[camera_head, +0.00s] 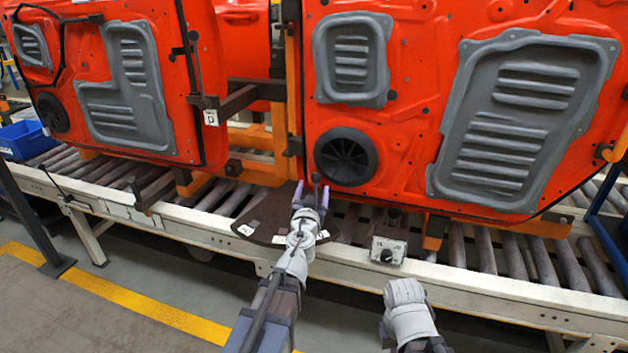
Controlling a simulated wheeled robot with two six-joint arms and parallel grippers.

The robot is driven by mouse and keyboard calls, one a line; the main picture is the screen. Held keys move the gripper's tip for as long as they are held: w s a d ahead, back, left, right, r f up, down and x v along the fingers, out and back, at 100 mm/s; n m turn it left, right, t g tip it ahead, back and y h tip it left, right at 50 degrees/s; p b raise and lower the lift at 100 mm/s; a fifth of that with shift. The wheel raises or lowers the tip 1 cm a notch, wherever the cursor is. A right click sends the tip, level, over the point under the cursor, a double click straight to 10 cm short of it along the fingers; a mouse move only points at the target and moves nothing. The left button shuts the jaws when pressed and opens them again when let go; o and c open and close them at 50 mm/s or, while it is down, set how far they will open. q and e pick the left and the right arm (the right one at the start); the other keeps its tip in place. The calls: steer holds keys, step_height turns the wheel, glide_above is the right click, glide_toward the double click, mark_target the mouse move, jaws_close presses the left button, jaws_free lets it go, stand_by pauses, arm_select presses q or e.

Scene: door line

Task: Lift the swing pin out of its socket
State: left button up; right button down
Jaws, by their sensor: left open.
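A small dark pin with a round knob (316,178), which looks like the swing pin, stands upright in front of the orange door frame. My left gripper (312,193) is open, with its purple fingertips on either side of the pin. I cannot tell whether they touch it. The pin's lower part and its socket are hidden behind the gripper. A dark brown plate (268,214) with white labels lies on the conveyor below. My right arm's grey end (406,293) is low in front of the conveyor, and its fingers cannot be made out.
Red door panels (415,110) hang close behind the left gripper. The roller conveyor's pale front rail (470,289) runs across the view. A small control box with a dial (388,250) sits on the rail between the arms. A blue bin (25,140) stands far left.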

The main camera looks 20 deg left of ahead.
mark_target(315, 180)
arm_select(q)
steer(key=w, duration=0.4)
steer(key=w+a, duration=0.1)
steer(key=w, duration=0.2)
steer(key=shift+s, duration=0.1)
jaws_close()
stand_by(0.4)
stand_by(0.8)
